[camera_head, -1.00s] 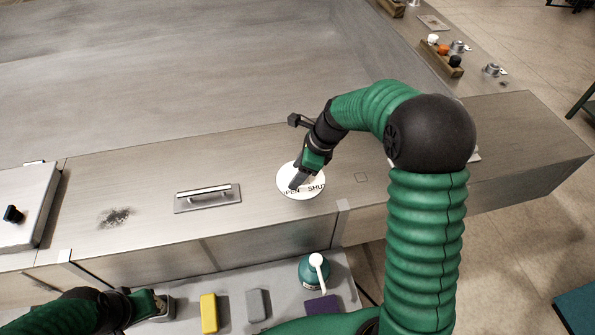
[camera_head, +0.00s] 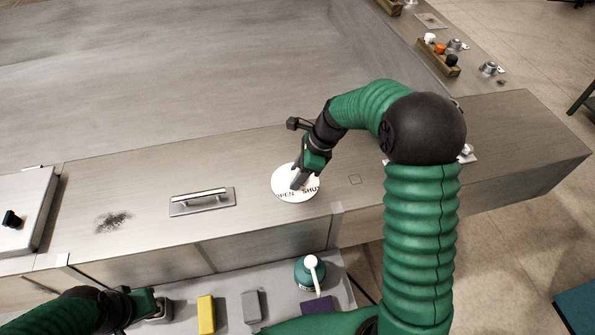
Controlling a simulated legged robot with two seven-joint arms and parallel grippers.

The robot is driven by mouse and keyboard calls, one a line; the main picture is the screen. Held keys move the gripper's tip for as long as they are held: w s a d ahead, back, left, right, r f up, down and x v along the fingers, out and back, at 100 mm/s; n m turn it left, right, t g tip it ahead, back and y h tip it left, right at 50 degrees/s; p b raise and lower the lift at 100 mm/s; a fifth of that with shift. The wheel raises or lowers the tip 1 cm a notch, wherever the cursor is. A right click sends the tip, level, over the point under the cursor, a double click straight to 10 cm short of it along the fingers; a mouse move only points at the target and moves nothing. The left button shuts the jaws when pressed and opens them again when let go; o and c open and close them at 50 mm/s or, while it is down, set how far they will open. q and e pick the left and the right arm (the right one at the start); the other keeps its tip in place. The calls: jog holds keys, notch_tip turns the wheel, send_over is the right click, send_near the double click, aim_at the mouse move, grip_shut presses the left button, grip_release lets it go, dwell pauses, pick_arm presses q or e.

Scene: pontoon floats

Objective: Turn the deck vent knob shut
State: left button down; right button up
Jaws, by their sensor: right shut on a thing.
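The deck vent shows as a white round plate (camera_head: 284,188) with the words OPEN and SHUT along its front edge, set on the metal deck. My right gripper (camera_head: 298,184) points down at the middle of the plate and is shut on the knob there. The gripper hides the knob, so I cannot tell which word it points to. My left gripper (camera_head: 158,308) is low at the left, over the grey tray's left end. I cannot see its fingers well enough to tell open from shut.
A metal pull handle (camera_head: 202,201) lies left of the plate. Below, the grey tray (camera_head: 275,280) holds a yellow block (camera_head: 206,314), a grey block (camera_head: 251,306), a teal bottle (camera_head: 308,274) and a purple pad (camera_head: 317,305). A wooden caddy (camera_head: 438,57) stands at the far right.

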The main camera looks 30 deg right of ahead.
jog(key=n+p, duration=0.1)
jog(key=n+g+p, duration=0.1)
jog(key=n, duration=0.1)
jog(key=n+p, duration=0.1)
jog(key=shift+w+r+g+y, duration=0.25)
jog(key=shift+r+g+y, duration=0.05)
jog(key=n+g+p, duration=0.1)
jog(key=n+p, duration=0.1)
jog(key=n, duration=0.2)
jog(key=shift+w, duration=0.15)
jog(key=n+g+p, duration=0.1)
jog(key=n, duration=0.2)
jog(key=shift+f+n+g, duration=0.15)
jog(key=shift+n+g, duration=0.15)
jog(key=n, duration=0.2)
jog(key=n+g+h, duration=0.1)
jog(key=n, duration=0.1)
jog(key=shift+w+a+n+h+p, duration=0.1)
jog(key=shift+w+n+h+p, duration=0.1)
jog(key=shift+n+h+p, duration=0.15)
jog(key=shift+n+g, duration=0.25)
jog(key=shift+g, duration=0.05)
jog(key=o, duration=1.3)
jog(key=shift+f, duration=0.1)
